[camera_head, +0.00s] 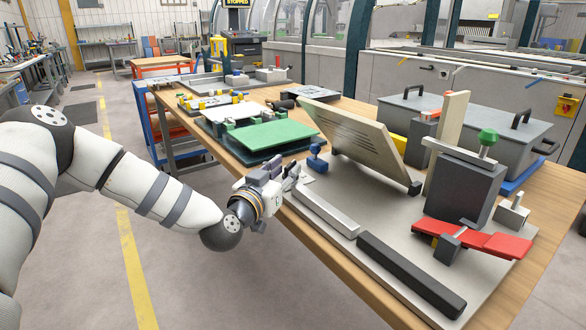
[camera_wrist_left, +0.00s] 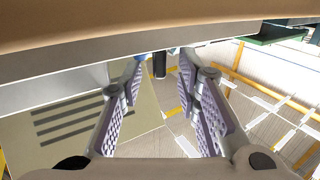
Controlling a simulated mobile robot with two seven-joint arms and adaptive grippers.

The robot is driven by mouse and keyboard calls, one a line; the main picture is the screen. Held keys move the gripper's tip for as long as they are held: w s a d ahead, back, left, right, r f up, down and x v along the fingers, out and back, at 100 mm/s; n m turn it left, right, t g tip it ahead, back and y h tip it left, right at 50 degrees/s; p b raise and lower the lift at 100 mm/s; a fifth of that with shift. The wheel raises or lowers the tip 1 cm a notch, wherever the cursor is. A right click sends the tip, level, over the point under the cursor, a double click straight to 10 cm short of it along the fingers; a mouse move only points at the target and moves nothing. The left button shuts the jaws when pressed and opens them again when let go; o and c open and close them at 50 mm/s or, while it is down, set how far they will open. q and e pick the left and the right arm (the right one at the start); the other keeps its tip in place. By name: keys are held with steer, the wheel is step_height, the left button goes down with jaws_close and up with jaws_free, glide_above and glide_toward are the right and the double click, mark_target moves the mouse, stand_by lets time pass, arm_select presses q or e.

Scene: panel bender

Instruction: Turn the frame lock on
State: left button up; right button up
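A tilted, slotted beige frame (camera_head: 350,140) leans over a grey base plate on the bench. A small blue lock-like piece (camera_head: 316,160) stands by its lower left corner; whether this is the frame lock I cannot tell for certain. My left gripper (camera_head: 298,178) is just left of and in front of it, low over the bench edge. In the left wrist view my left gripper (camera_wrist_left: 165,92) has its fingers apart and empty. A dark stub (camera_wrist_left: 160,65) with a bit of blue behind it shows beyond the gap between them. My right gripper is out of view.
A grey bar (camera_head: 326,210) and a black bar (camera_head: 410,274) lie along the front of the base plate (camera_head: 385,215). A green board (camera_head: 263,134) lies behind the gripper.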

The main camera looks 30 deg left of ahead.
arm_select(q)
steer(key=shift+w+a+f, duration=0.1)
steer(key=shift+w+a, duration=0.05)
steer(key=shift+w, duration=1.2)
jaws_close()
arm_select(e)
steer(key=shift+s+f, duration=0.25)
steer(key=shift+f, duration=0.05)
